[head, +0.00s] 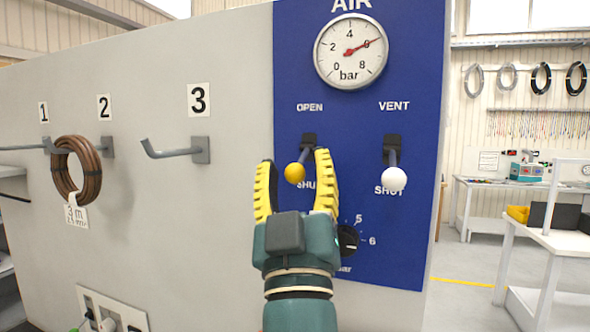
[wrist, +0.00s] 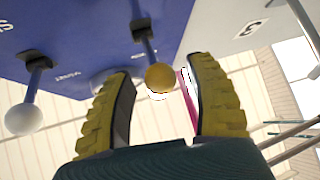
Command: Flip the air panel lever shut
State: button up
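The blue air panel (head: 355,115) carries a pressure gauge (head: 351,51) whose red needle points near 6 bar. Below it hangs the lever with the yellow ball (head: 294,173), between the OPEN and SHUT labels, its ball end low and near SHUT. To its right is the VENT lever with a white ball (head: 394,179). My gripper (head: 294,160) is open, its yellow fingers on either side of the yellow ball. In the wrist view the yellow ball (wrist: 160,77) shows between the spread fingertips (wrist: 160,70), with gaps on both sides. The white ball (wrist: 24,118) is outside the fingers.
A dial (head: 347,241) on the panel is partly hidden behind my gripper. Left on the grey wall are numbered hooks; a brown cable coil (head: 77,168) hangs there, and hook 3 (head: 178,149) is empty. A white table (head: 555,243) stands at right.

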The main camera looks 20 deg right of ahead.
jog(key=shift+s+a+f, duration=0.1)
jog(key=shift+s+f, duration=0.05)
jog(key=shift+f, duration=0.1)
jog(key=s+a, duration=0.4)
jog(key=s, duration=0.7)
jog(key=shift+s+a+f, duration=0.15)
jog(key=shift+s+a, duration=0.15)
jog(key=shift+s, duration=0.05)
